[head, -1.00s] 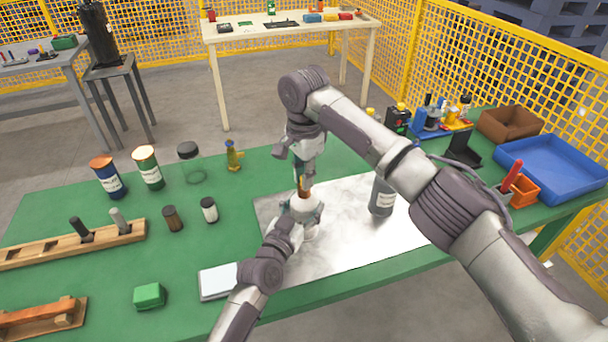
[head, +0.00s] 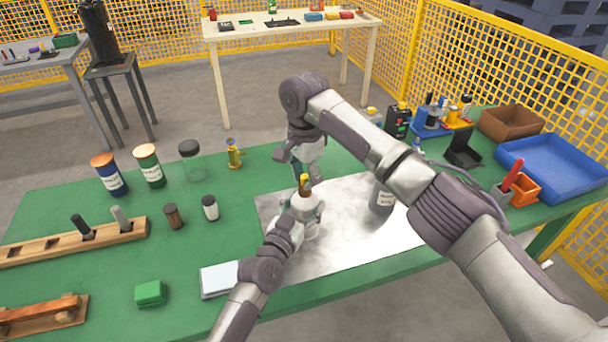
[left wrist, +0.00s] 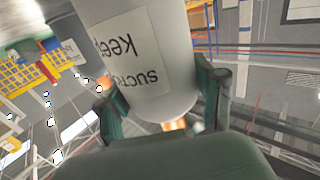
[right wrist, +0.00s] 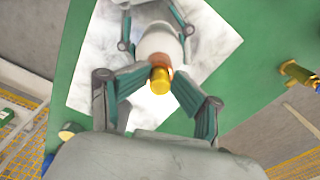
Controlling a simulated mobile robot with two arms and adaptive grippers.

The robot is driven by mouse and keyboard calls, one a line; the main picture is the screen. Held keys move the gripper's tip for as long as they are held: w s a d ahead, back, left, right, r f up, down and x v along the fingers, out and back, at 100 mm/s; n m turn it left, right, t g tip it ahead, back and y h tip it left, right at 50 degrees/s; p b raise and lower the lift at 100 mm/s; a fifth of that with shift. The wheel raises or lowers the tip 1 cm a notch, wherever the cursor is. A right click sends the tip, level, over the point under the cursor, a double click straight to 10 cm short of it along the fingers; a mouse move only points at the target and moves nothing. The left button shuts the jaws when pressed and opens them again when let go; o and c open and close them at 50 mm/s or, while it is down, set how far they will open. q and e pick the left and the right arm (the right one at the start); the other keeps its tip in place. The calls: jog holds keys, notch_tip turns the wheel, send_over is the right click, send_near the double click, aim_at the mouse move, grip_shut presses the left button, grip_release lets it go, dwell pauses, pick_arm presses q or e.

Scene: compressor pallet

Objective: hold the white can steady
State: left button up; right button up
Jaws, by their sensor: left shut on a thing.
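The white can (head: 305,212) stands upright on the metal sheet, with an orange and yellow brass-like fitting (head: 304,184) on top. My left gripper (head: 292,222) is shut on the can from the near left side. In the left wrist view the labelled can (left wrist: 140,50) sits between the fingers. My right gripper (head: 310,176) is just behind and above the fitting. The can's base is partly hidden.
The metal sheet (head: 350,240) lies on the green table. A grey bottle (head: 381,198) stands right of the can, partly behind my right arm. A white pad (head: 219,279), a green block (head: 150,293) and small dark and white jars (head: 210,207) lie to the left. A blue tray (head: 552,165) is far right.

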aim_at(305, 176)
pick_arm(q)
jog(key=shift+r, duration=0.15)
pick_arm(e)
jog(key=shift+d, duration=0.1)
pick_arm(q)
jog(key=shift+w, duration=0.15)
pick_arm(e)
notch_tip(305, 176, up, 13)
jog(key=shift+r, duration=0.2)
dwell(0.3)
pick_arm(q)
jog(key=o, duration=1.6)
jog(key=shift+o, duration=0.2)
